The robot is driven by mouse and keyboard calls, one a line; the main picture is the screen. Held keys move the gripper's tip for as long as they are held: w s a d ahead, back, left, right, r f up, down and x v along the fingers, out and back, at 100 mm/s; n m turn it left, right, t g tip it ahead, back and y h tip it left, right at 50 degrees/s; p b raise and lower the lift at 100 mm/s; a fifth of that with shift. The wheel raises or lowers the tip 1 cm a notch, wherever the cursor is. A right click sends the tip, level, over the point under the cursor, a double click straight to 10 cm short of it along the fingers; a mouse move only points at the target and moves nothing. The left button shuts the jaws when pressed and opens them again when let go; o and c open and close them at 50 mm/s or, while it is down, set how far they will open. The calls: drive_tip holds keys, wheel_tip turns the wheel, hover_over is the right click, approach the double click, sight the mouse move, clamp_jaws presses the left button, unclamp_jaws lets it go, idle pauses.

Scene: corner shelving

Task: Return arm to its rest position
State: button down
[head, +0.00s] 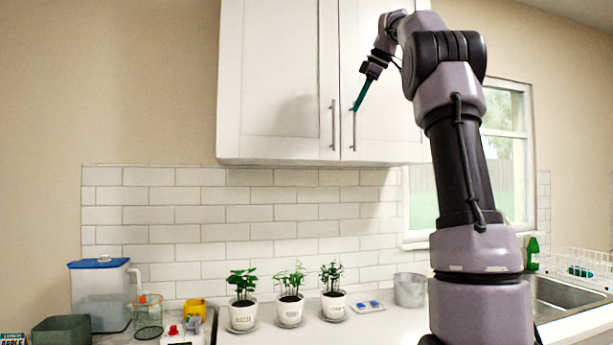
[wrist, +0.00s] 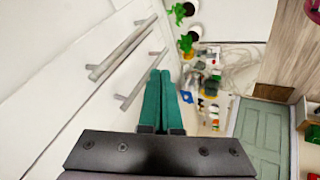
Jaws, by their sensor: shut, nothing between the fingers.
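My gripper (head: 359,105) is raised high in front of the white upper cabinet (head: 275,70) in the head view. Its teal fingers point down and a little left, close to the right door's handle (head: 355,130). I cannot tell whether they touch it. In the wrist view my gripper (wrist: 164,75) shows its two teal fingers side by side, shut and empty. Two cabinet handles (wrist: 125,48) lie just left of the fingers there. Both cabinet doors look closed. My arm stands upright at the right of the head view and hides part of the cabinet and window.
Below on the counter stand three potted plants (head: 290,312), a blue-lidded container (head: 101,290), a grey-green bin (head: 61,330), a yellow cup (head: 195,308) and a grey pot (head: 410,290). A sink (head: 560,295) is at the right. The wall left of the cabinet is clear.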

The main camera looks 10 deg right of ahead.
drive_tip(key=s+a+f+m, duration=0.9)
drive_tip(key=s+f, duration=0.3)
drive_tip(key=s, duration=0.1)
drive_tip(key=s+a+f+m, duration=0.2)
drive_tip(key=s+f+m, duration=0.2)
drive_tip(key=s+f, duration=0.3)
drive_tip(key=s+a+f+m+h, duration=0.1)
drive_tip(key=s+f+m, duration=0.4)
drive_tip(key=f, duration=0.9)
drive_tip(key=s+a, duration=0.1)
drive_tip(key=s, duration=0.2)
drive_tip(key=shift+f, duration=0.4)
